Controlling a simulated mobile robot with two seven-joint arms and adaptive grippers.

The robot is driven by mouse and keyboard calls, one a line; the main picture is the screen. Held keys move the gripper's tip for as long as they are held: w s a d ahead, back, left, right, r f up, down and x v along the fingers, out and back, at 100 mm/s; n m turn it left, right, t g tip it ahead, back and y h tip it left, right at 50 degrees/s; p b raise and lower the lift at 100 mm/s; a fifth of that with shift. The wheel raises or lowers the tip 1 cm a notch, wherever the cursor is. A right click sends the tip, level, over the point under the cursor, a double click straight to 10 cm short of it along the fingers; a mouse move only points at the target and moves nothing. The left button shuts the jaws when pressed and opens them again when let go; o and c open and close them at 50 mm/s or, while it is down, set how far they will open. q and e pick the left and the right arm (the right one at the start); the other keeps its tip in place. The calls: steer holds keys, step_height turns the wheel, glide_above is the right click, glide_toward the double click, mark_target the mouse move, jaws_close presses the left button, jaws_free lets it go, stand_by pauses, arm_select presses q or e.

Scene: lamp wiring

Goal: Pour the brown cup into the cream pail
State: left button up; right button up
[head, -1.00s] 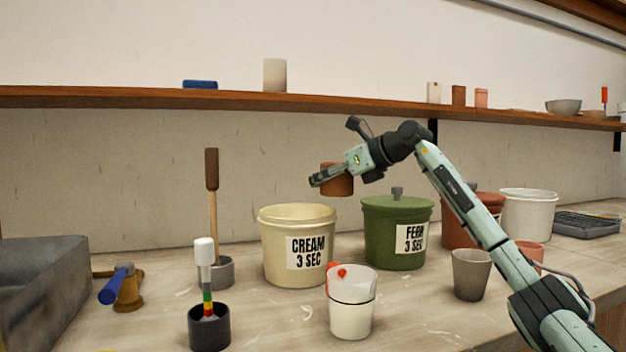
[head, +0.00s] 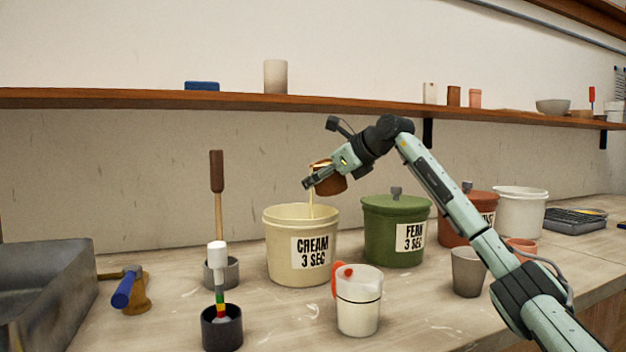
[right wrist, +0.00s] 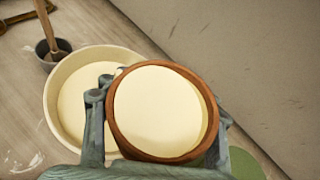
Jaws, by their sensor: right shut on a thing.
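The brown cup (head: 329,181) is held tilted to the left above the cream pail, and a thin cream stream (head: 311,205) falls from its rim into the pail. My right gripper (head: 310,185) is shut on the cup. In the right wrist view the brown cup (right wrist: 112,112) sits between the fingers, with cream liquid (right wrist: 158,108) inside. The cream pail (head: 279,251), labelled "CREAM 3 SEC", stands open on the bench; its cream contents (right wrist: 78,108) show below the cup in the right wrist view. My left gripper is not in view.
The lidded green pail (head: 380,228) stands close right of the cream pail. A white jug with a red handle (head: 358,312) stands in front. A grey cup (head: 468,272) is to the right. A grey pot with a brown-handled tool (head: 217,185) and a metal basin (head: 45,280) are left.

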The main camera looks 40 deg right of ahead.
arm_select(q)
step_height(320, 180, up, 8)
steer(key=b, duration=0.3)
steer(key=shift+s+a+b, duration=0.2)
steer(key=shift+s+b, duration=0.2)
arm_select(e)
steer(key=shift+a+r+n+t+h, duration=0.1)
steer(key=shift+n+t+h, duration=0.2)
steer(key=shift+n+h, duration=2.6)
steer(key=shift+a+r+n+t+h, duration=0.1)
steer(key=shift+n+t+h, duration=0.2)
steer(key=shift+n+h, duration=2.55)
